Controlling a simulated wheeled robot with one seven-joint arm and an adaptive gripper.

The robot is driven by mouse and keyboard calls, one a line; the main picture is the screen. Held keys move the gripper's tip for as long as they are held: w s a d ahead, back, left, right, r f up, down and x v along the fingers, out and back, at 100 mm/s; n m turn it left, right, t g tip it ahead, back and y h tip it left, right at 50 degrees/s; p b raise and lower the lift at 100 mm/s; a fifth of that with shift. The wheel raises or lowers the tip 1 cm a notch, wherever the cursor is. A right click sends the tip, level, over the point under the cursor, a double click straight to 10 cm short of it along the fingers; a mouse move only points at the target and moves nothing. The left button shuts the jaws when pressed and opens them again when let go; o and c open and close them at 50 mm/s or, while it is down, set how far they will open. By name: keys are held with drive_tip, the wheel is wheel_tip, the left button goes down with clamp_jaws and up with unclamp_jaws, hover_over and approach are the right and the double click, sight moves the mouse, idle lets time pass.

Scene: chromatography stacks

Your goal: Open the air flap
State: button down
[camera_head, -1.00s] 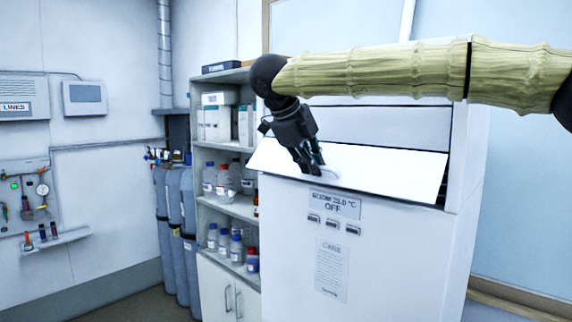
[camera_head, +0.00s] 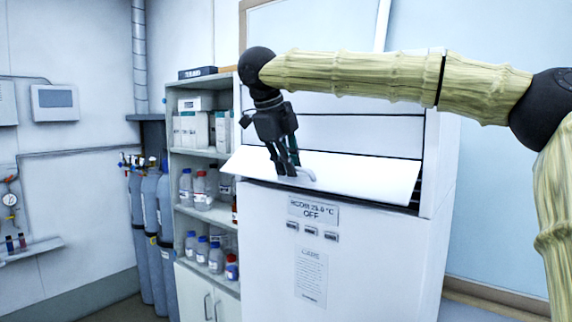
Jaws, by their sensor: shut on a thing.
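The air flap (camera_head: 365,178) is a white panel on the front of a tall white unit (camera_head: 375,250). It is tilted outward from the unit, with a dark slotted gap showing at its right end. My gripper (camera_head: 288,172) points down at the left part of the flap and is shut on the flap's small pale handle (camera_head: 306,175). The fingertips partly hide the handle.
A shelf (camera_head: 212,152) with several bottles and boxes stands close to the unit's left side. Several grey gas cylinders (camera_head: 150,225) stand farther left. A wall monitor (camera_head: 55,103) hangs at the far left. The space in front of the flap looks clear.

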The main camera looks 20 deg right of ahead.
drive_tip(key=c, duration=1.5)
unclamp_jaws()
drive_tip(key=shift+d, duration=0.1)
drive_tip(key=v, duration=1.2)
drive_tip(key=shift+d, duration=0.1)
